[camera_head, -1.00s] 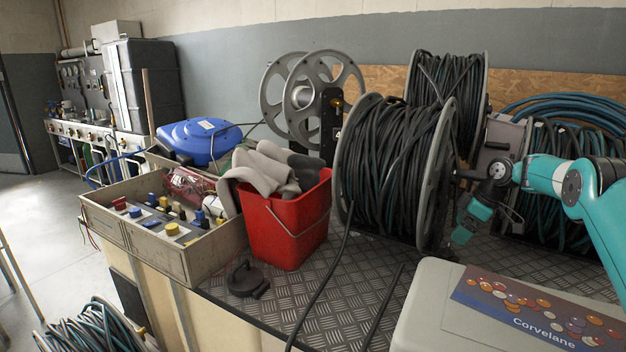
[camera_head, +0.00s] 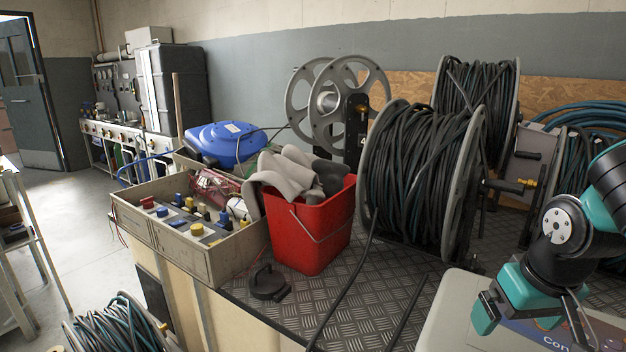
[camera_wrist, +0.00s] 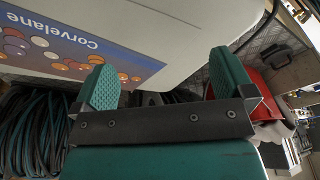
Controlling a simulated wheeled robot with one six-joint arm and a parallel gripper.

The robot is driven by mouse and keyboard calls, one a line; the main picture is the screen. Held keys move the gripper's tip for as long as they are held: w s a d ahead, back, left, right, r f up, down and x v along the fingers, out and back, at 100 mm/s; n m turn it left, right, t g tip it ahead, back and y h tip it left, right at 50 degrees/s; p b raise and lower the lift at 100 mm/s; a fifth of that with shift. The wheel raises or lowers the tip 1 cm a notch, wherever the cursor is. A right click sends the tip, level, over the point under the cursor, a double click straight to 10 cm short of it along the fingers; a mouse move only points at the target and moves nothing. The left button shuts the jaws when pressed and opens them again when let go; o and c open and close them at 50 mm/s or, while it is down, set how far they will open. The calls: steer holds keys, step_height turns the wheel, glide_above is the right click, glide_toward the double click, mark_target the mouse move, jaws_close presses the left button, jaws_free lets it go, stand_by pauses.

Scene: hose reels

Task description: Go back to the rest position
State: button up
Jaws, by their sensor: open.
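My gripper (camera_head: 528,306) is at the lower right of the head view, over the pale Corvelane case (camera_head: 452,315) and pointing downward. In the wrist view my gripper (camera_wrist: 165,78) has its two green ribbed fingers wide apart with nothing between them. The case (camera_wrist: 165,40) and its printed label fill the top of that view. The big reel of black hose (camera_head: 415,180) stands behind, with its crank handle (camera_head: 505,186) clear of my gripper. The far part of the case is hidden by my arm.
A red bucket (camera_head: 310,235) with grey gloves stands left of the reel, beside a control box (camera_head: 190,240). A blue reel (camera_head: 225,143) is behind them. More hose reels (camera_head: 480,100) crowd the back. Open floor (camera_head: 85,210) shows at left.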

steer(key=s, duration=0.3)
steer(key=shift+a+r+p, duration=0.15)
steer(key=shift+r+p, duration=0.1)
steer(key=shift+p, duration=0.1)
steer(key=s+a+r+n+g+y+p, duration=0.2)
steer(key=s+a+r+n+p, duration=0.4)
steer(key=a+r, duration=0.8)
steer(key=s+r+y+p, duration=0.1)
steer(key=s+p, duration=0.1)
steer(key=s, duration=0.2)
steer(key=shift+s+r+n+g+y, duration=0.2)
steer(key=shift+r+n+g+y, duration=0.1)
steer(key=shift+r+y, duration=0.1)
